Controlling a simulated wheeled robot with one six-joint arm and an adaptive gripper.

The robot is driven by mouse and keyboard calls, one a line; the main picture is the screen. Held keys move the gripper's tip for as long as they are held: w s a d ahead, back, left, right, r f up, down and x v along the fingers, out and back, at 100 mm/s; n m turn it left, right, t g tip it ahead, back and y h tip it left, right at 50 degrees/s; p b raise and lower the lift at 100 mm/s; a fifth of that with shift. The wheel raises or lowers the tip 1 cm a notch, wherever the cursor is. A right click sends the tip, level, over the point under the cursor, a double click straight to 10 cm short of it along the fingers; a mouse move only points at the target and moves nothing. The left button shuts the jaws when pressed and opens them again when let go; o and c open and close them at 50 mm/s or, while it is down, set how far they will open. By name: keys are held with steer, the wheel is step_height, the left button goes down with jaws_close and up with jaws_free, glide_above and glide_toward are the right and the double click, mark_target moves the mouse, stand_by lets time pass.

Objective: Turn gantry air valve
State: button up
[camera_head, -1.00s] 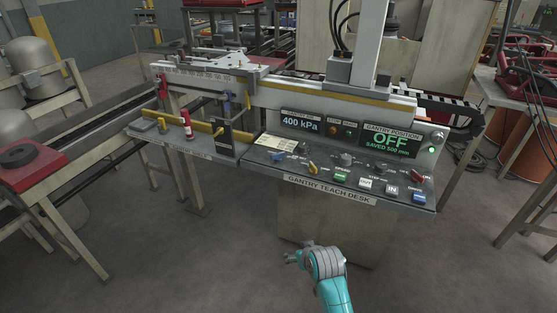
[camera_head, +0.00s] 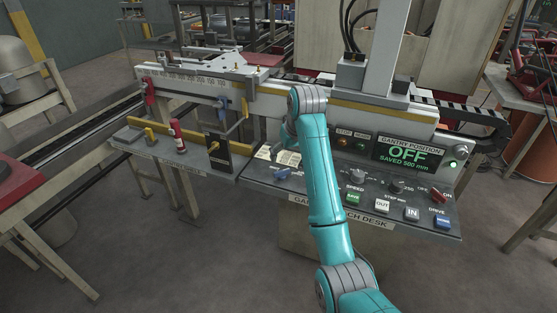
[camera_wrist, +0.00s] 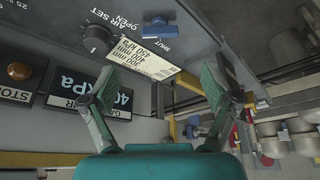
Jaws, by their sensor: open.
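The air valve is a small blue handle (camera_head: 282,174) at the left end of the teach desk. In the wrist view the blue handle (camera_wrist: 160,29) lies at the top, beyond my fingertips, near the words OPEN and SHUT. My gripper (camera_wrist: 167,84) is open and empty, its two fingers apart, with a gap between it and the handle. In the head view my arm hides most of the gripper. A black AIR SET knob (camera_wrist: 97,38) is left of the handle, with a pale pressure label (camera_wrist: 147,57) beside it.
The desk (camera_head: 262,187) carries several knobs and buttons, including a red switch (camera_head: 440,196). The position display (camera_head: 407,154) reads OFF, SAVED 500 mm. Floor in front is clear.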

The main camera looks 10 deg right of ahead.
mark_target(282, 171)
steer(key=x, duration=1)
steer(key=shift+w+f, duration=0.25)
steer(key=shift+f, duration=0.05)
steer(key=c, duration=1.1)
